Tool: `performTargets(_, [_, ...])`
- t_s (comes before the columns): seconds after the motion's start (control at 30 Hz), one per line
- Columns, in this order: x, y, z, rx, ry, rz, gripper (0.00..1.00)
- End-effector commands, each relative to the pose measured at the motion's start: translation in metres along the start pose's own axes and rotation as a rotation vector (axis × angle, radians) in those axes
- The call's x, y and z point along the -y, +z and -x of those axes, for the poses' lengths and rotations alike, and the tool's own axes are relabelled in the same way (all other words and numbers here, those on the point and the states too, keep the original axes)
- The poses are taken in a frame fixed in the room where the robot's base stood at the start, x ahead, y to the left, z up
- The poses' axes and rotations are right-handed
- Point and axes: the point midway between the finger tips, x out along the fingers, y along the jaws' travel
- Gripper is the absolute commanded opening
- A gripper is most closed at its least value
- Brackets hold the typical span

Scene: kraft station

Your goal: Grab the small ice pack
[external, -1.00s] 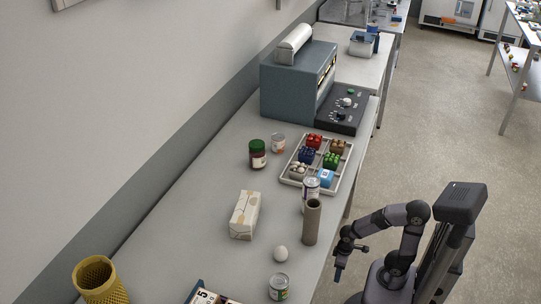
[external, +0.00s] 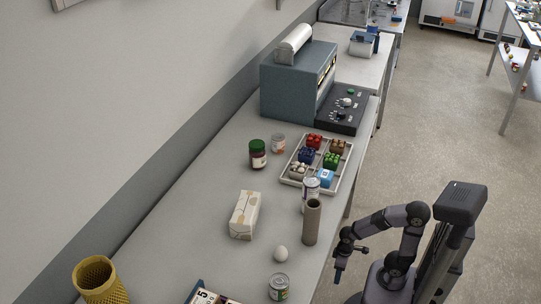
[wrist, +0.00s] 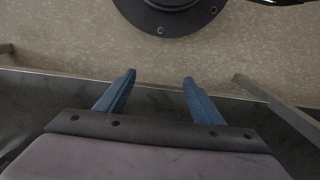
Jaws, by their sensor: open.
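A small light-blue block (external: 327,178) sits in the front right compartment of a white divided tray (external: 285,179) on the long grey bench; it is the likeliest ice pack, but it is too small to be sure. My gripper (external: 338,279) hangs low beside the bench's right edge, well in front of the tray and apart from everything. In the wrist view my gripper (wrist: 159,80) is open, with its two blue fingers apart and nothing between them. No ice pack shows in the wrist view.
Red, brown, blue, green and whitish items share the tray. A can (external: 310,190) and an upright brown tube (external: 311,222) stand before it. A carton (external: 244,215), an egg (external: 281,254), another can (external: 278,288) and a jar (external: 257,155) stand around. The bench's left side is mostly clear.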

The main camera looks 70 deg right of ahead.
Motion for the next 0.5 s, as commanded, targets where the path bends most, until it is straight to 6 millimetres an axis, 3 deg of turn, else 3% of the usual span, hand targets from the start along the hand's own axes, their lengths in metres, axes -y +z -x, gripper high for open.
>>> performTargets(0.37, [0.0000,0.0000,0.0000,0.000,0.000,0.000,0.61])
performTargets(0.43, [0.0000,0.0000,0.0000,0.000,0.000,0.000,0.73])
performTargets(0.5, [0.0000,0.0000,0.0000,0.000,0.000,0.000,0.74])
